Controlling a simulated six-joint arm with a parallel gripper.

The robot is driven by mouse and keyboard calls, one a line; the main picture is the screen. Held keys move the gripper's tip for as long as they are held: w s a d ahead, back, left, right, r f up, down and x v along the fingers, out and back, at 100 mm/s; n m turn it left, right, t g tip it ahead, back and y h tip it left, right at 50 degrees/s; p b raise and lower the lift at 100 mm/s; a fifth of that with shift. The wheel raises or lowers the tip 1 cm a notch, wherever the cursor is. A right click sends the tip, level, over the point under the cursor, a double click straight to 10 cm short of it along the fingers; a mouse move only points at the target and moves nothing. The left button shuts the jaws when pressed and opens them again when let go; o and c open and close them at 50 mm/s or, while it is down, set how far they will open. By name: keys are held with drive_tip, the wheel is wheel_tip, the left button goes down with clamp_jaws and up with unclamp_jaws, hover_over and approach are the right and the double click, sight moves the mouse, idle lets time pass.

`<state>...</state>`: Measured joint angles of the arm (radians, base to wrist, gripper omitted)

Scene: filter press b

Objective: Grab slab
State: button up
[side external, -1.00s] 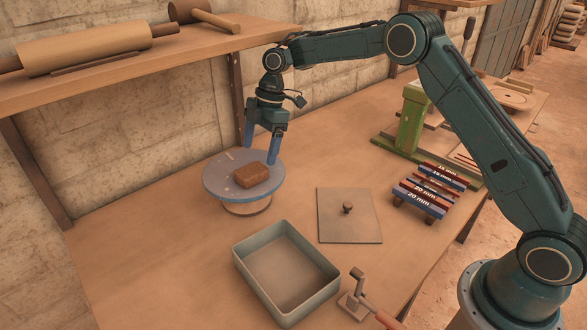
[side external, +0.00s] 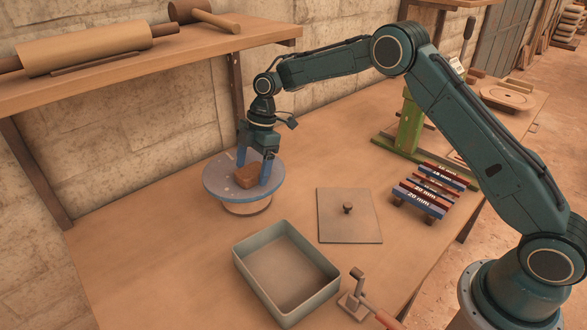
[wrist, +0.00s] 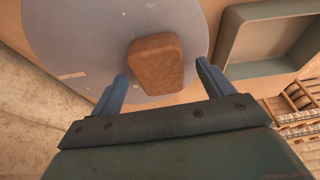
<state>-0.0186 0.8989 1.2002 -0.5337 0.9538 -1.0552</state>
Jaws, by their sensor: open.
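The slab (side external: 248,177) is a brown block with rounded edges, lying on a round grey-blue turntable (side external: 217,185). My gripper (side external: 255,172) is open and points down over the turntable. Its blue fingers reach to about the slab's height, one on each side of it in the side view. In the wrist view the slab (wrist: 156,64) lies between and a little beyond the fingertips (wrist: 163,71), with gaps visible on both sides.
An open grey-green tray (side external: 241,262) stands in front, with a flat knobbed lid (side external: 335,228) right of it. Striped thickness strips (side external: 425,200) and a green stand (side external: 409,130) are farther right. A shelf with a rolling pin (side external: 95,47) overhangs at left.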

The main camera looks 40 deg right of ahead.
sight(248, 171)
idle(0.3)
drive_tip(key=c, duration=1.2)
drive_tip(key=shift+c, duration=0.2)
drive_tip(key=shift+r, duration=0.15)
drive_tip(key=shift+r, duration=1.75)
drive_tip(key=s, duration=1.8)
drive_tip(key=shift+f, duration=0.1)
